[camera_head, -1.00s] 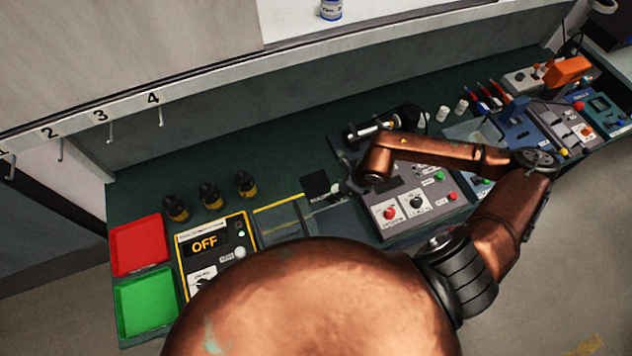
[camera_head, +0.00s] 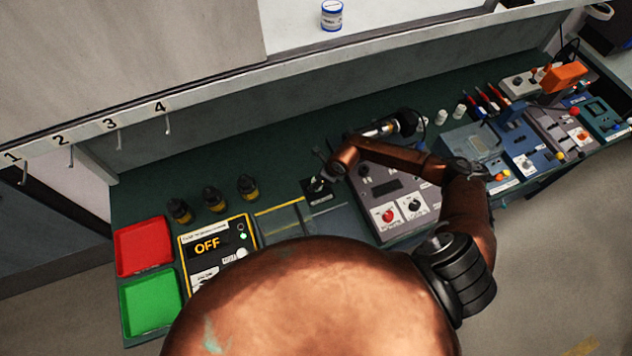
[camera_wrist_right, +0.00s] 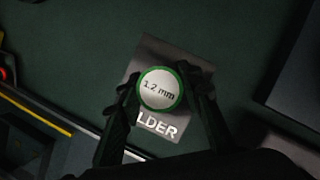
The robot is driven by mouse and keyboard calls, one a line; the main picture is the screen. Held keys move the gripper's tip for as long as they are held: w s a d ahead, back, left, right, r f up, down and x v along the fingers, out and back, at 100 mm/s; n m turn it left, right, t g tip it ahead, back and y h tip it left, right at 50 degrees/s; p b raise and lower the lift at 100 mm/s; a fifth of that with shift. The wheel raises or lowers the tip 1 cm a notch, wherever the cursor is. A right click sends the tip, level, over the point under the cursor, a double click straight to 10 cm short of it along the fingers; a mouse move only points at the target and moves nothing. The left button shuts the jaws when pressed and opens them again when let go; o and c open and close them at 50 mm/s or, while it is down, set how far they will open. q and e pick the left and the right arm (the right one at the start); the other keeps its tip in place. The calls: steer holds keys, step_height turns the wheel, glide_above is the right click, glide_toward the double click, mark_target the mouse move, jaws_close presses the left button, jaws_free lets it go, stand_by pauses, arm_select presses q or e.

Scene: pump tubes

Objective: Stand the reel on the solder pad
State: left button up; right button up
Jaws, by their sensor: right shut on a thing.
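The reel (camera_wrist_right: 159,90) shows in the right wrist view as a round white face marked "1.2 mm" with a green rim. My right gripper (camera_wrist_right: 162,88) is shut on it, one finger on each side. The dark solder pad (camera_wrist_right: 150,55) lies behind the reel, with the letters "LDER" visible below it. In the head view the pad (camera_head: 318,197) lies on the bench, and my right gripper (camera_head: 318,182) is over it. I cannot tell whether the reel touches the pad. My left gripper is not in view.
Several dark bottles (camera_head: 213,199) stand left of the pad. A box reading "OFF" (camera_head: 207,245), a red tray (camera_head: 143,246) and a green tray (camera_head: 150,300) lie further left. A grey control unit (camera_head: 390,190) is close on the right. Bench behind the pad is clear.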

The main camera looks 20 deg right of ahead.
steer(key=shift+w+f, duration=0.1)
steer(key=shift+f, duration=0.25)
steer(key=shift+f, duration=0.1)
steer(key=o, duration=1.3)
steer(key=shift+o, duration=0.2)
steer(key=shift+d+r, duration=0.1)
steer(key=shift+r, duration=0.2)
steer(key=b+v, duration=0.1)
steer(key=v, duration=1)
steer(key=shift+s+r, duration=0.25)
